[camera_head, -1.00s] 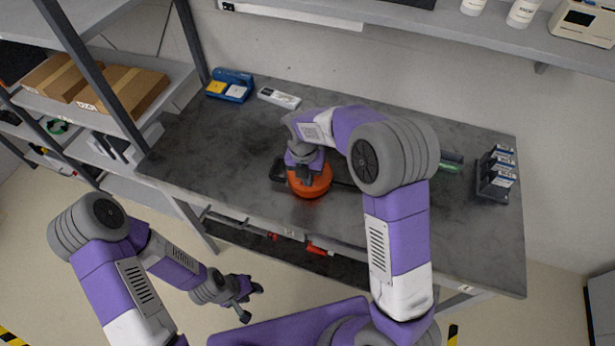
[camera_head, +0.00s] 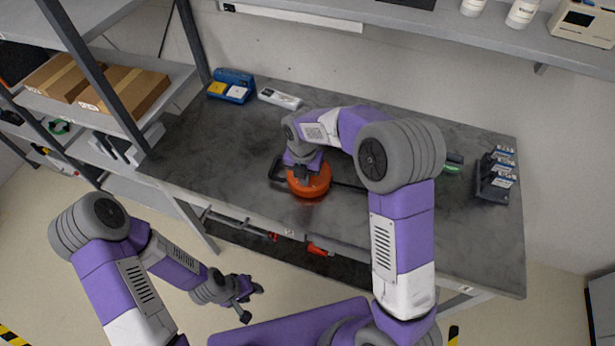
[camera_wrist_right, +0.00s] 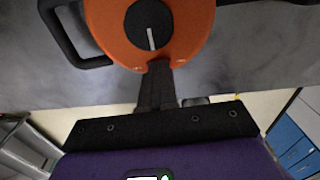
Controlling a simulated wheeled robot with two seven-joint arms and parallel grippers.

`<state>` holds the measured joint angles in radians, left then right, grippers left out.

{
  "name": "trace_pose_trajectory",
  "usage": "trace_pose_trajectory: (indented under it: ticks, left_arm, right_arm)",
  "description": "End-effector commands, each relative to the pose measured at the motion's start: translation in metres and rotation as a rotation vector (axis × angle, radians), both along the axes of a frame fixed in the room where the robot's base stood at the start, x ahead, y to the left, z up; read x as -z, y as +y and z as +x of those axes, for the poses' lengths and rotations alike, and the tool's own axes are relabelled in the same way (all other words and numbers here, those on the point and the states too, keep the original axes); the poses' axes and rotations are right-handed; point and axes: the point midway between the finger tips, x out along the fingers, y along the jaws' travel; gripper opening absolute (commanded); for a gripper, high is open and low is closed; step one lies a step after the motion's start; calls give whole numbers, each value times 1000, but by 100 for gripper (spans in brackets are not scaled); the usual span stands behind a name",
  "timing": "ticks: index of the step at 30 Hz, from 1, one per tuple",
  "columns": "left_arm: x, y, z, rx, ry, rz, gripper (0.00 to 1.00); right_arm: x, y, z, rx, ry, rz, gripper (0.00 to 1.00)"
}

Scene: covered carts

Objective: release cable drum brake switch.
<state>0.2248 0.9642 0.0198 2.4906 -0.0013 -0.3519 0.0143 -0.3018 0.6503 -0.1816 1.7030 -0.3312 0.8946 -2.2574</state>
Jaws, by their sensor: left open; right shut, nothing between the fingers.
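The orange cable drum (camera_head: 311,183) with a black handle frame stands on the grey workbench. In the right wrist view the drum (camera_wrist_right: 190,35) fills the top middle. Its round black brake switch (camera_wrist_right: 149,24) shows a white line pointing nearly straight down in the picture. My right gripper (camera_wrist_right: 159,70) is shut and empty. Its fingertips lie at the drum's lower edge in that view, below the switch; I cannot tell whether they touch. In the head view my right gripper (camera_head: 302,174) hides the switch. My left gripper (camera_head: 245,302) is open and empty, low in front of the bench.
The workbench (camera_head: 220,140) carries a blue device (camera_head: 231,86) and a white device (camera_head: 280,98) at the back left. A dark rack with small boxes (camera_head: 497,175) stands at the right. A shelf with cardboard boxes (camera_head: 125,92) is on the left. The bench's right front is clear.

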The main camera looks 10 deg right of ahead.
Motion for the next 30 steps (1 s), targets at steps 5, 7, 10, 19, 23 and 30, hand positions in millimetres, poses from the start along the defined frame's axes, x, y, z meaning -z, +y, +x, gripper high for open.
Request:
trace_pose_trajectory:
  ticks: [5,7,10,19,23,30]
  left_arm:
    - [-3,0,0,0,0,0,43]
    - [-8,0,0,0,0,0,43]
    - [-19,0,0,0,0,0,43]
    - [-40,0,0,0,0,0,43]
    - [-43,0,0,0,0,0,43]
    - [-47,0,0,0,0,0,43]
  right_arm:
    - [1,5,-3,-5,7,8,0]
    - [-5,5,-3,-6,6,8,0]
    - [-19,4,-3,-4,3,6,0]
    - [-78,1,-1,2,-7,5,0]
    - [-106,1,-1,1,-8,4,0]
    - [-137,2,-1,1,-5,2,0]
